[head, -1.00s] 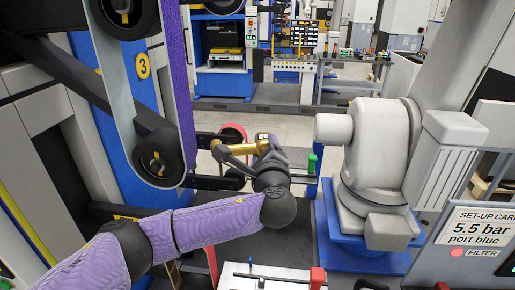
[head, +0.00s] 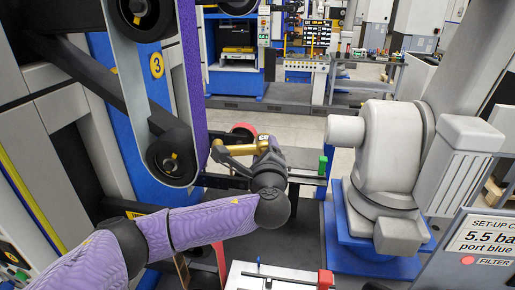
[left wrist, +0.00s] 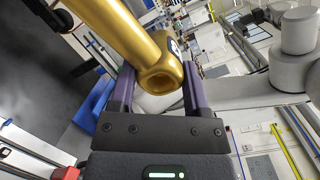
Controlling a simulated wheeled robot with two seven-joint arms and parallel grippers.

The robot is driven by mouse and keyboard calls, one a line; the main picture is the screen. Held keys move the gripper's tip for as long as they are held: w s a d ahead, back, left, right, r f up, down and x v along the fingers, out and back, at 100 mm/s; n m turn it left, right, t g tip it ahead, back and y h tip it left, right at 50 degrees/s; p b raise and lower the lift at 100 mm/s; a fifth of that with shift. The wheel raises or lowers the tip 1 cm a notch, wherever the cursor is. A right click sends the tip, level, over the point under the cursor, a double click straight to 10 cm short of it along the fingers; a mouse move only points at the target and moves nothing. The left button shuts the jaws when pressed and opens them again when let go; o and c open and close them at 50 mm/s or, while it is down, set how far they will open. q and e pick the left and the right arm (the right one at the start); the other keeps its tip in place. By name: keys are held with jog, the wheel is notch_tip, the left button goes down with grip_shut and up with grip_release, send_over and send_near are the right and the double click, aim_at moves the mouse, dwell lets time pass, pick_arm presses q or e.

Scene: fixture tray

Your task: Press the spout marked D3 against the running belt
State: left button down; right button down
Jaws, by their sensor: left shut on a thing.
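My left gripper (head: 266,150) is shut on a brass-coloured spout (head: 236,150) and holds it in the air. The spout also shows large in the left wrist view (left wrist: 128,42), between the purple fingers (left wrist: 158,88), with its round open end towards that camera. A small dark label sits on the spout, but I cannot read it. The spout's bent far end points left at the purple outer face of the belt (head: 190,75), close beside the lower roller (head: 172,158). I cannot tell whether they touch. My right gripper is in no view.
A blue machine column marked 3 (head: 157,65) stands behind the belt. A grey robot arm on a blue base (head: 375,262) stands at the right. A set-up card (head: 485,235) is at the lower right. A pale tray (head: 250,272) lies below my left arm.

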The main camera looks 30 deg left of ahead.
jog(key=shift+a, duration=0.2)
pick_arm(q)
jog(key=shift+a, duration=0.25)
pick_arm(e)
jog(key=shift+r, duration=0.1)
pick_arm(q)
jog(key=shift+s+a, duration=0.1)
jog(key=shift+a, duration=0.15)
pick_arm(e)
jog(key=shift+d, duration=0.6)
pick_arm(q)
jog(key=shift+r+p, duration=0.1)
jog(key=shift+p, duration=0.25)
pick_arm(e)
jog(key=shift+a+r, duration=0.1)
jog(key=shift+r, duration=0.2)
pick_arm(q)
jog(key=shift+a, duration=0.1)
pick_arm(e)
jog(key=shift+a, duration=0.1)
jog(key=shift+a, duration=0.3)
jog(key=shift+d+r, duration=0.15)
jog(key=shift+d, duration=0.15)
pick_arm(q)
jog(key=shift+p, duration=0.35)
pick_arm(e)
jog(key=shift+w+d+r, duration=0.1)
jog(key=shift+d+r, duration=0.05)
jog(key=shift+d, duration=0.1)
